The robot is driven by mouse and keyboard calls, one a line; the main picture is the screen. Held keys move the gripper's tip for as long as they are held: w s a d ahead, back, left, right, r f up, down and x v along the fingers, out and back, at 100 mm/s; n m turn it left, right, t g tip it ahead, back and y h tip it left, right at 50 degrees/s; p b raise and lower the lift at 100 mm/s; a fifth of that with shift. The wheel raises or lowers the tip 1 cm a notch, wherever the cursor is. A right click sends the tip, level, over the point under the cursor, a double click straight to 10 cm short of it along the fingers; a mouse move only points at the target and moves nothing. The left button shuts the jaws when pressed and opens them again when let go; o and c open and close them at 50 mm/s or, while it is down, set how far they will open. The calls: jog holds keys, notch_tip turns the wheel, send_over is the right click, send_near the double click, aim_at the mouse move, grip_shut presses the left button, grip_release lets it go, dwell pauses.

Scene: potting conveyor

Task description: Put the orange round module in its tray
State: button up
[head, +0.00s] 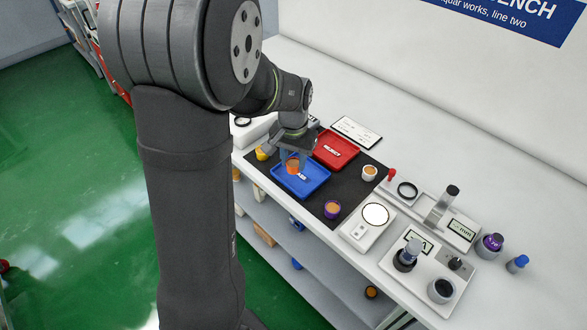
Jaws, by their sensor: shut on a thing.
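My gripper (294,157) points down over the blue tray (314,183) in the head view. It is shut on the orange round module (293,168), which shows between and below the fingers. The module appears within the tray's outline, toward its back left part. I cannot tell whether it touches the tray floor or hangs just above it. The blue tray lies on a black mat and carries a small white label. The gripper and wrist hide part of the tray's far side.
A red tray marked REJECT (325,160) lies behind the blue one. A white scale-like device (366,226) and bench instruments (428,268) stand at right.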

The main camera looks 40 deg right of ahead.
aim_at(294, 164)
jog(key=shift+f, duration=2)
jog(key=shift+f, duration=0.1)
jog(key=o, duration=1.1)
jog(key=shift+c, duration=0.2)
notch_tip(294, 164, up, 12)
jog(key=shift+r, duration=0.15)
notch_tip(294, 164, down, 12)
jog(key=shift+r, duration=1.65)
